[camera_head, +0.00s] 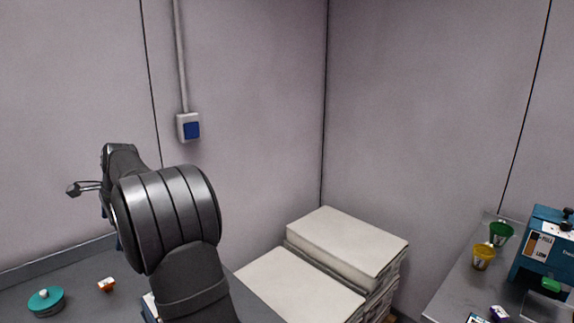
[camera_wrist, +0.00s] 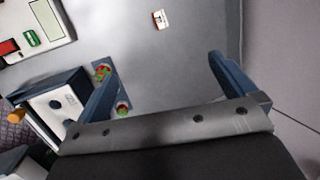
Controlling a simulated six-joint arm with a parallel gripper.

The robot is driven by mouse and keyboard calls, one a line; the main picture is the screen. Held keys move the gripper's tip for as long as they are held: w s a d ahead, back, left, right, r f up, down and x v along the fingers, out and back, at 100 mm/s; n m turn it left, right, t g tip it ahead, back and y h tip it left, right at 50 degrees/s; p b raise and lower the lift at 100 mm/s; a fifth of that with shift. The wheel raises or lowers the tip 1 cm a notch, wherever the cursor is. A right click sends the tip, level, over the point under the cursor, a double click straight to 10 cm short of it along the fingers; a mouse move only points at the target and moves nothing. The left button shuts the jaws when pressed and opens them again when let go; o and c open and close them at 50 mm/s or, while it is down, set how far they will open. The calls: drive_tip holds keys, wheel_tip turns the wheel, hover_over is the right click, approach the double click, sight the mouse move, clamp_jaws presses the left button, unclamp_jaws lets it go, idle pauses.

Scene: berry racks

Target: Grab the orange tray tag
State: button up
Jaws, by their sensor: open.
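A small orange and white tag (camera_head: 107,285) lies flat on the grey counter at the lower left of the head view. What looks like the same tag (camera_wrist: 160,19) shows near the top middle of the wrist view, beyond my fingertips. The tag is apart from both fingers. In the head view my arm hides most of the gripper.
A teal round lidded object (camera_head: 46,300) sits left of the tag. In the wrist view, a white-and-blue box (camera_wrist: 55,105) and small containers of red and green pieces (camera_wrist: 102,73) are near the left finger. A pale panel (camera_wrist: 38,30) lies upper left. Counter around the tag is clear.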

drive_tip(key=c, duration=0.8)
drive_tip(key=shift+o, duration=0.2)
drive_tip(key=n+g+h, duration=0.1)
drive_tip(key=n+h, duration=0.3)
drive_tip(key=n, duration=1.5)
hover_over(106, 282)
wheel_tip(106, 282, down, 6)
drive_tip(key=r, duration=0.1)
wheel_tip(106, 282, down, 18)
drive_tip(key=shift+r, duration=0.1)
